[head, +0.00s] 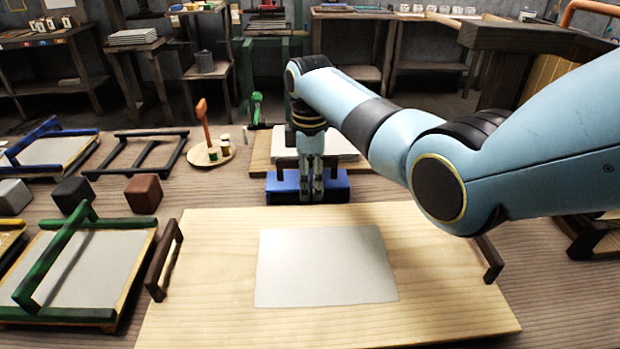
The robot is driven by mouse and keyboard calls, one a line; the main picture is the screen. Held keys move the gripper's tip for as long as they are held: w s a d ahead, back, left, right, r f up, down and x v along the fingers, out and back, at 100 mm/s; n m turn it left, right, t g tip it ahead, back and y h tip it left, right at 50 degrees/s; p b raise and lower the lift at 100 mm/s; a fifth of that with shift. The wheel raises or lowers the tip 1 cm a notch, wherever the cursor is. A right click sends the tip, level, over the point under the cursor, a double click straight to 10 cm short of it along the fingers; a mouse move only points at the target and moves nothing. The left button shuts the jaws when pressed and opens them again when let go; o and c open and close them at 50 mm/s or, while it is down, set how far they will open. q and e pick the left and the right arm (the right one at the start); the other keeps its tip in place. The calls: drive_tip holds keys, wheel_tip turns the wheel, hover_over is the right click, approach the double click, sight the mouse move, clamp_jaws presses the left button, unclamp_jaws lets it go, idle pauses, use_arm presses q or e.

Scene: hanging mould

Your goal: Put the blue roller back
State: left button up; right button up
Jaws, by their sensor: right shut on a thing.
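My right gripper (311,190) reaches down in the middle of the head view, just beyond the far edge of the pale wooden board. Its fingers are closed in front of a long blue piece (335,186), which I take to be the blue roller. The fingers hide its middle, so the grip itself and any handle are not clear. The blue piece lies low, in front of a wooden board with a pale slab (345,145). My left gripper is not in view.
The wooden board (215,250) with dark side handles carries a grey sheet (325,266). At left are a green-barred frame (90,260), dark blocks (143,193), a blue-barred frame (50,150) and an empty black frame (137,152). An orange-handled tool (205,125) stands on a round base.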

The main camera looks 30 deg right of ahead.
drive_tip(key=shift+s+f, duration=0.2)
drive_tip(key=shift+f, duration=0.3)
drive_tip(key=shift+c, duration=0.4)
drive_tip(key=o, duration=0.7)
drive_tip(key=shift+f, duration=0.1)
drive_tip(key=shift+o, duration=1)
drive_tip(key=shift+f, duration=0.1)
drive_tip(key=shift+w, duration=0.15)
wheel_tip(320, 180, up, 14)
drive_tip(key=shift+w+f+p, duration=0.15)
drive_tip(key=shift+p, duration=0.75)
drive_tip(key=shift+f, duration=0.1)
